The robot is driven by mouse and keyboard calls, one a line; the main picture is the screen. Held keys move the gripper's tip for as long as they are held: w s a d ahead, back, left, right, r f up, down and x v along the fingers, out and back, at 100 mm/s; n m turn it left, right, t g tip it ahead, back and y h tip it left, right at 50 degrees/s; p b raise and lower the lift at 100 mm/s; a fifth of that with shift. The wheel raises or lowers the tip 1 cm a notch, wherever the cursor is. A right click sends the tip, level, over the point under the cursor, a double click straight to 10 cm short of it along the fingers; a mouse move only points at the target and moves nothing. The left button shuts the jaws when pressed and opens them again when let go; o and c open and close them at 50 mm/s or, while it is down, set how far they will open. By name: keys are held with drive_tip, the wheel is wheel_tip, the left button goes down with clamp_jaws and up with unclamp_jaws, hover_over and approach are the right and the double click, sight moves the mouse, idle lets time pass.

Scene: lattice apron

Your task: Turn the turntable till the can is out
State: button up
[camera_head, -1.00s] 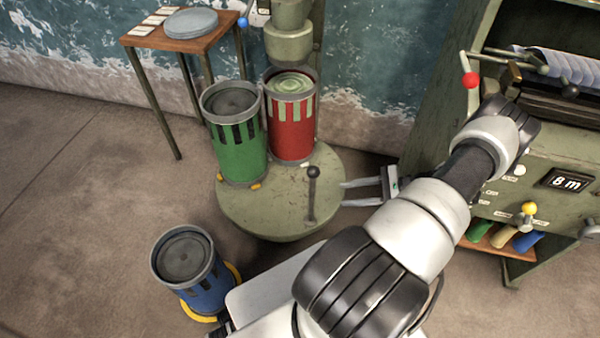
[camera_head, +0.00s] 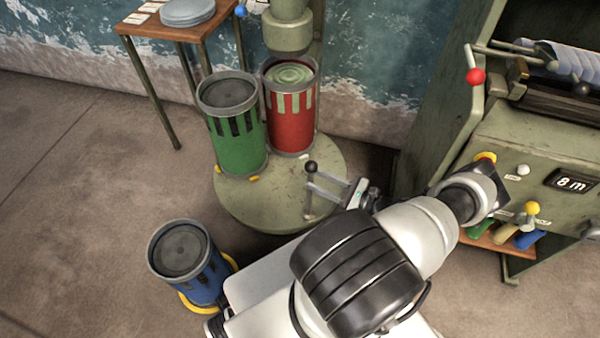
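The round green turntable (camera_head: 283,207) stands in the middle. A green can (camera_head: 238,143) with a dark lid stands on its left part. A red can (camera_head: 291,122) with a pale green top stands at its back, under the press head (camera_head: 288,33). An upright handle post with a dark knob (camera_head: 311,168) rises from the turntable's right front. My gripper (camera_head: 310,196) reaches in from the right with its two fingers parted. The fingertips are at the post, one appearing on each side of it; contact cannot be made out.
A blue can (camera_head: 190,262) stands in a yellow floor ring (camera_head: 184,302) at the lower left, close to my base. A small table (camera_head: 190,29) with grey discs is at the back left. A green machine (camera_head: 560,150) with levers stands at the right.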

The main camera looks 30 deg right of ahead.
drive_tip(key=x, duration=0.7)
clamp_jaws()
